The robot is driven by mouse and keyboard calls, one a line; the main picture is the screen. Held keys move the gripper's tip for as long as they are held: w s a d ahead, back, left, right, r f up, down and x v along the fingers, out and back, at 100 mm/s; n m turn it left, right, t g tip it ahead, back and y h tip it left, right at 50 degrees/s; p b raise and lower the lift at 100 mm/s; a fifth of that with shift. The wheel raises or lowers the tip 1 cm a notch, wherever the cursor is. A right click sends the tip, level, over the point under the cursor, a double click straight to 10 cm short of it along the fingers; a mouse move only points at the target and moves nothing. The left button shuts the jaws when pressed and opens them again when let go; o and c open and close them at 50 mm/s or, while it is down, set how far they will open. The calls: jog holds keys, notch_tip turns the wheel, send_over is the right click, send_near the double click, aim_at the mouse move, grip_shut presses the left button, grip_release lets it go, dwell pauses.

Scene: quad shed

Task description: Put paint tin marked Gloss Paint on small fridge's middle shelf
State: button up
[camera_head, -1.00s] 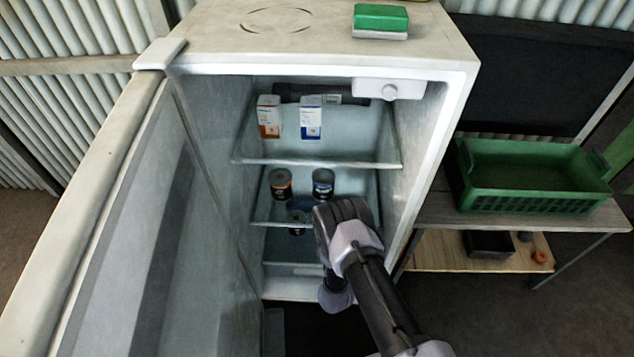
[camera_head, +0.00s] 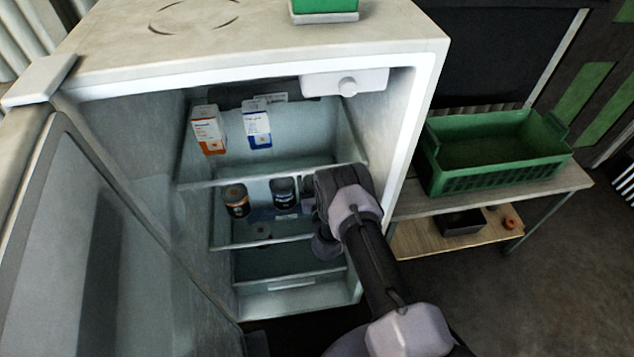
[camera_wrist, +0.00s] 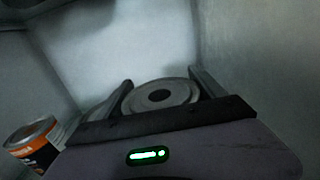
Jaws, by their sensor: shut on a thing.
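My gripper (camera_wrist: 160,84) is shut on a round tin (camera_wrist: 159,95), whose grey lid with a dark centre sits between the two fingers in the wrist view. Its label is turned away, so I cannot read it. In the head view, my gripper (camera_head: 313,192) is inside the small fridge (camera_head: 420,130) at the right part of the middle shelf (camera_head: 262,243), and my wrist mostly hides the held tin. An orange-and-black tin (camera_head: 236,201) and a dark blue tin (camera_head: 284,192) stand upright on that shelf, left of my gripper. The orange tin also shows in the wrist view (camera_wrist: 36,143).
An orange-white box (camera_head: 208,130) and a blue-white box (camera_head: 257,125) stand on the upper shelf. The fridge door (camera_head: 110,230) is open at left. The right inner wall is close to my gripper. A green crate (camera_head: 500,183) sits on a bench at right.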

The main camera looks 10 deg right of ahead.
jog(key=w+f+b, duration=0.1)
jog(key=w+d+f+b, duration=0.1)
jog(key=d+f+b, duration=0.1)
jog(key=f, duration=0.1)
jog(key=shift+w+d, duration=0.1)
jog(key=shift+w, duration=0.3)
jog(key=shift+r, duration=0.15)
jog(key=o, duration=2.1)
jog(key=shift+c, duration=0.2)
jog(key=s+p, duration=0.5)
jog(key=s, duration=0.7)
jog(key=shift+p, duration=0.4)
